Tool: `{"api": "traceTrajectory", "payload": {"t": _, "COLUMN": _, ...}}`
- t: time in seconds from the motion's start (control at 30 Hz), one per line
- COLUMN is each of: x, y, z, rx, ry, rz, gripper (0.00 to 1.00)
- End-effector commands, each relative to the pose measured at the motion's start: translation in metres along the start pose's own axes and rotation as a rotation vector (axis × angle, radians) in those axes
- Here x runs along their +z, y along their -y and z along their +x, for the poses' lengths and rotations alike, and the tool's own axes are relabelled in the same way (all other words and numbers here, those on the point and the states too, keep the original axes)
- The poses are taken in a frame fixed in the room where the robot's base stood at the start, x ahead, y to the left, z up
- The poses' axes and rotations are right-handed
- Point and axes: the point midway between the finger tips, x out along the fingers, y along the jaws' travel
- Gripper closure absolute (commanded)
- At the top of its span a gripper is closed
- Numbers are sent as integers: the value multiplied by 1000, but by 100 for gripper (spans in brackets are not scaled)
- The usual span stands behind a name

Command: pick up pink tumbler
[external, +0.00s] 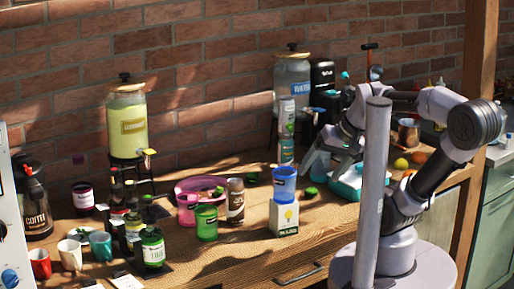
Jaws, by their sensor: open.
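A pink cup-like shape (186,210), which looks like the pink tumbler, stands on the wooden table in front of a pink bowl (184,187). A green tumbler (206,224) stands close on its right and partly overlaps it, so its full outline is hard to make out. My gripper (322,144) is at the right, above the back of the table, well apart from the pink shape. It is open, and I see nothing held in it.
A blue cup (285,180) sits on a white carton (284,217), between my gripper and the pink shape. Jars and mugs crowd the left. A yellow drink dispenser (128,125) stands behind. The front table edge is clearer.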

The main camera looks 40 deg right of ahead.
Motion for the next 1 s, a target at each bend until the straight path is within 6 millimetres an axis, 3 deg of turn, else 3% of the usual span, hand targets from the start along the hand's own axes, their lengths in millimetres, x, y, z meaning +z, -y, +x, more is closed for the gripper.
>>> {"api": "traceTrajectory", "payload": {"t": 0.37, "x": -2, "y": 1, "z": 0, "rx": 3, "ry": 2, "rz": -1, "gripper": 16}}
{"api": "traceTrajectory", "payload": {"t": 0.47, "x": -23, "y": 13, "z": 5, "rx": 52, "ry": 33, "rz": -17, "gripper": 16}}
{"api": "traceTrajectory", "payload": {"t": 0.57, "x": -69, "y": 53, "z": 32, "rx": 153, "ry": 52, "rz": -65, "gripper": 16}}
{"api": "traceTrajectory", "payload": {"t": 0.63, "x": -96, "y": 96, "z": 66, "rx": 215, "ry": 32, "rz": -111, "gripper": 16}}
{"api": "traceTrajectory", "payload": {"t": 0.7, "x": -108, "y": 142, "z": 104, "rx": 250, "ry": -5, "rz": -158, "gripper": 16}}
{"api": "traceTrajectory", "payload": {"t": 0.83, "x": -102, "y": 217, "z": 165, "rx": 259, "ry": -78, "rz": -230, "gripper": 16}}
{"api": "traceTrajectory", "payload": {"t": 0.9, "x": -95, "y": 240, "z": 185, "rx": 252, "ry": -103, "rz": -252, "gripper": 16}}
{"api": "traceTrajectory", "payload": {"t": 1.0, "x": -91, "y": 251, "z": 203, "rx": 248, "ry": -119, "rz": -261, "gripper": 16}}
